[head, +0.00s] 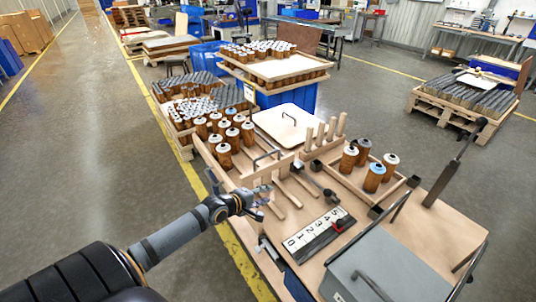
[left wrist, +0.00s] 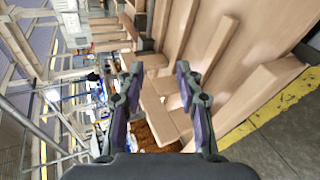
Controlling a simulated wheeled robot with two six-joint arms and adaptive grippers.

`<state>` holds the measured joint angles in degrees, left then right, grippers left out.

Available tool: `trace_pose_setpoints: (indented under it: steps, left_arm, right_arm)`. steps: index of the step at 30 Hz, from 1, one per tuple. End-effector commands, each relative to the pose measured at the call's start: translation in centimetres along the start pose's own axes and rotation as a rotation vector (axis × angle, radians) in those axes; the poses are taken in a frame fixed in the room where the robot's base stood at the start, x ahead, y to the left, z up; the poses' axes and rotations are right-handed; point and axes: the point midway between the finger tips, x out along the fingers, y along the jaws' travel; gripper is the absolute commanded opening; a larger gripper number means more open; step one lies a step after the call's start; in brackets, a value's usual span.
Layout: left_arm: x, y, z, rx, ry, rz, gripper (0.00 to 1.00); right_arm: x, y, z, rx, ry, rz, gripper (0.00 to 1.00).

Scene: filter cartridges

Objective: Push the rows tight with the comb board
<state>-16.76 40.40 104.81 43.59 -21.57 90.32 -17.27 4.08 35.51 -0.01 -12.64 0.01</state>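The comb board (head: 266,172) is pale wood with a metal bar handle and long teeth. It lies on the bench just beyond my left gripper. Brown cartridges with white tops (head: 224,136) stand in loose rows in the wooden tray behind it. My left gripper (head: 262,201) is above the bench's near left edge, apart from the board. In the left wrist view my left gripper (left wrist: 158,92) shows its two fingers spread, with nothing held. Wooden bars (left wrist: 224,48) show beyond the fingers. A brown surface (left wrist: 155,122) shows partly between them. My right gripper is not in view.
A ruler block (head: 319,235) with numbers lies in front. Upright wooden pegs (head: 325,131) and a smaller tray with several cartridges (head: 372,178) stand to the right. A white handled lid (head: 288,124) lies behind. A grey box (head: 395,268) fills the near right.

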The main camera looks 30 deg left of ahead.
Motion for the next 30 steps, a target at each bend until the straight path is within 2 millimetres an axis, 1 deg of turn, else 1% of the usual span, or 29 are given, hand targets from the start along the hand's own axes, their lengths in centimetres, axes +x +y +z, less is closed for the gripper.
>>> trace_pose_setpoints:
  steps: [1,3,6,8,10,13,16,19,23,27,30]
  left_arm:
    - [0.1,1.5,-1.9,-0.088,0.016,0.049,0.36]
    - [0.1,3.9,-4.6,-0.237,0.028,0.130,0.36]
    - [-0.3,6.6,-7.6,-0.404,0.034,0.228,0.36]
    - [-0.6,7.6,-8.7,-0.460,0.034,0.265,0.36]
    - [-0.7,8.0,-9.1,-0.490,0.032,0.282,0.36]
    - [-0.5,8.0,-9.1,-0.494,0.031,0.285,0.36]
    - [0.4,7.9,-9.2,-0.493,0.031,0.287,0.36]
    - [2.0,7.9,-9.4,-0.495,0.031,0.288,0.36]
    - [4.6,8.7,-9.6,-0.496,0.030,0.289,0.36]
    - [7.0,9.7,-9.8,-0.496,0.030,0.288,0.36]
    - [8.2,10.2,-10.0,-0.494,0.032,0.286,0.36]
  right_arm:
    - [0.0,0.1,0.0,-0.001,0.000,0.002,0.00]
    - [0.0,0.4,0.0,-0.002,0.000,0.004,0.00]
    - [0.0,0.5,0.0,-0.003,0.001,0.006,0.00]
    - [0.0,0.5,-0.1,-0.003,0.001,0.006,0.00]
    - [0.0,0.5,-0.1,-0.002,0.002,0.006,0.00]
    - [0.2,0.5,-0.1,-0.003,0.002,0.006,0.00]
    - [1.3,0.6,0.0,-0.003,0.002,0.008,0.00]
    - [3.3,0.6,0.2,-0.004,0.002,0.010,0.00]
    - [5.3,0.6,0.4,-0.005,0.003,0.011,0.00]
    - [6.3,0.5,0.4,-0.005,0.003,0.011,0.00]
    - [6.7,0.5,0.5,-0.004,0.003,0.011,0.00]
